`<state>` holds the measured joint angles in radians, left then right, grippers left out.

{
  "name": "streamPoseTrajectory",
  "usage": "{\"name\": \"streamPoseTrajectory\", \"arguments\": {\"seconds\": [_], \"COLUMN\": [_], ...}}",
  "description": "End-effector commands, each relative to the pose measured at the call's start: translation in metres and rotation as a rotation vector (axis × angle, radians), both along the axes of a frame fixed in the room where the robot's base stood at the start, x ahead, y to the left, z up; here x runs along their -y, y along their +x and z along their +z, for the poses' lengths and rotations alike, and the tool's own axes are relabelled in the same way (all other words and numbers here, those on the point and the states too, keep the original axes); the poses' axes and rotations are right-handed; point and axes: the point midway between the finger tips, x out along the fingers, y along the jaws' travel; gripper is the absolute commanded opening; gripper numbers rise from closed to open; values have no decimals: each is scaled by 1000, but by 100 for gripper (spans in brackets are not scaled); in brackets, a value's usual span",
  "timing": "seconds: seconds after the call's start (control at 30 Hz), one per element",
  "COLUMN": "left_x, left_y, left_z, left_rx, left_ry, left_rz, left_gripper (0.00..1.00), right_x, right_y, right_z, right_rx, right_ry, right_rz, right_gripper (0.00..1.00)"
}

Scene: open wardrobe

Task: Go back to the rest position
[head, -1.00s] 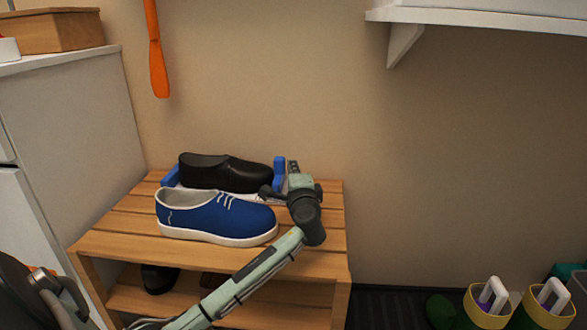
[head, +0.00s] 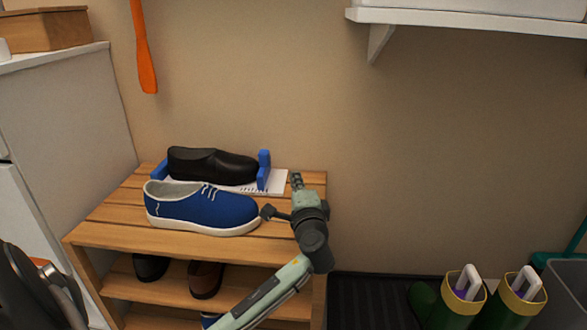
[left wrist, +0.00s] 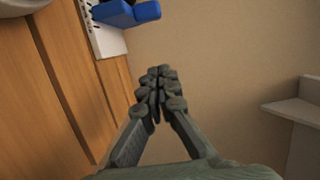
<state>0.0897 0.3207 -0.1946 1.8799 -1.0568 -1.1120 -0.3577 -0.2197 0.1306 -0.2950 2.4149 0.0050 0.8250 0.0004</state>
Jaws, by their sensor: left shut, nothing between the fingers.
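My left gripper (head: 297,182) is at the right edge of the wooden shoe rack's top, to the right of the blue shoe and apart from it. In the left wrist view its fingers (left wrist: 158,95) are closed together with nothing between them. A dark clog (head: 212,164) sits on a white measuring board with blue end blocks (head: 264,170) at the back of the rack top. A blue lace-up shoe (head: 203,208) with a white sole lies in front of it. My right gripper does not show.
The wooden rack (head: 160,236) holds more shoes on its lower shelf, including a brown one (head: 206,279). Green boots (head: 460,300) stand on the floor at right. A white wall shelf (head: 450,18) juts out at upper right. An orange shoehorn (head: 144,50) hangs on the wall.

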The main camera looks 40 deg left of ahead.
Motion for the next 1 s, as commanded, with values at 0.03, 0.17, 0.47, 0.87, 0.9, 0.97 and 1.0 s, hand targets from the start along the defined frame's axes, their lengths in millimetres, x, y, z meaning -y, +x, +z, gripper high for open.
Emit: {"name": "streamPoseTrajectory", "arguments": {"seconds": [0.03,0.17,0.47,0.87,0.9,0.97,1.0], "left_x": [2,5,4,67,92,134,164], "left_y": [-3,-5,-4,17,22,25,23], "left_z": [0,0,0,1,5,15,26], "left_rx": [-1,-1,-1,73,109,173,223], "left_ry": [1,1,1,-117,-165,-249,-310], "left_rz": [0,0,1,-261,-359,-519,-628], "left_gripper": [0,0,0,0,0,0,0], "right_x": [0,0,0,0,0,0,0], "right_y": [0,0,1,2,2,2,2], "right_z": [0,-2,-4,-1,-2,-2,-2], "right_rx": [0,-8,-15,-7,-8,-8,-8], "right_ry": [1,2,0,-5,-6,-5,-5], "right_rz": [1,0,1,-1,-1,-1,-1], "right_gripper": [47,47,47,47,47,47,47]}}
